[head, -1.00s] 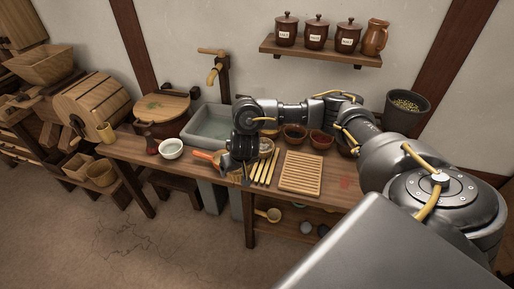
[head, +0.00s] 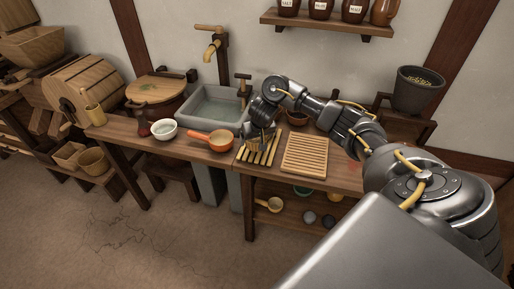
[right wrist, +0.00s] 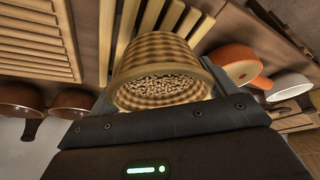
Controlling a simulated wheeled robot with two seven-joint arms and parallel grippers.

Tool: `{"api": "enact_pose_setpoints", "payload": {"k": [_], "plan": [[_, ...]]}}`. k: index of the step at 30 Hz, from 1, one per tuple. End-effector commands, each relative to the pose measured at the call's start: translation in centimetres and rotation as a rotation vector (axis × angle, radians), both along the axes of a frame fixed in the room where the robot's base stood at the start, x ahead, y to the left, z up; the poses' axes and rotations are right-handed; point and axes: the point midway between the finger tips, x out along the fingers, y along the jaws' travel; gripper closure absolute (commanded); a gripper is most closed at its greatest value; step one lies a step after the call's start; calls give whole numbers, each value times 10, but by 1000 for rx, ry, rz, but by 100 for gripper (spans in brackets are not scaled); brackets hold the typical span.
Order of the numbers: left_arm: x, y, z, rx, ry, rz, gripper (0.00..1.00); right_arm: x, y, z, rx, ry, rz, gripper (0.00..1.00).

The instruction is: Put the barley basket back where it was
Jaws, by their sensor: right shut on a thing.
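The barley basket (right wrist: 160,50) is a round woven basket with light and brown bands, holding pale grain. In the right wrist view it sits between the fingers of my right gripper (head: 258,139), which is shut on it. In the head view the gripper is over the slatted rack (head: 250,156), right of the orange pan (head: 220,141), and mostly hides the basket. I cannot tell whether the basket touches the rack. The rack's pale slats also show behind the basket in the right wrist view (right wrist: 201,28). My left gripper is not in view.
A ribbed wooden board (head: 305,154) lies just right of the rack. A white bowl (head: 164,130) stands left of the pan, and a stone sink (head: 212,105) is behind it. Red-brown bowls (right wrist: 72,101) stand close by. A dark bucket (head: 416,92) stands at the back right.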

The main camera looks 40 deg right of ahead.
Motion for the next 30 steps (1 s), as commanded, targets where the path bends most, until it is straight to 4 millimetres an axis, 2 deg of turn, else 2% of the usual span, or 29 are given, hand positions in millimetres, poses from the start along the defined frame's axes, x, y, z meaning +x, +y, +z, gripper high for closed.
{"api": "enact_pose_setpoints", "payload": {"k": [1, 8, 14, 17, 22, 29, 30], "plan": [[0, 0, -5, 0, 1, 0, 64, 1, -2, -4, 1, -2, -1, 46], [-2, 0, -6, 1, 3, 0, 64, 2, -5, -6, 0, -1, -1, 46], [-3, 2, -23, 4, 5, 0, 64, 3, -8, -31, 1, 3, -1, 46], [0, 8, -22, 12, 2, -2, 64, 4, -8, -40, -1, 1, 0, 46], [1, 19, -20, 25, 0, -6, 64, 4, -8, -40, 0, -1, -1, 46], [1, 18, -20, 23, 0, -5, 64, 4, -8, -43, 0, 0, 0, 46], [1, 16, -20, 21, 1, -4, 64, 4, -8, -44, 0, 0, 0, 12]]}}
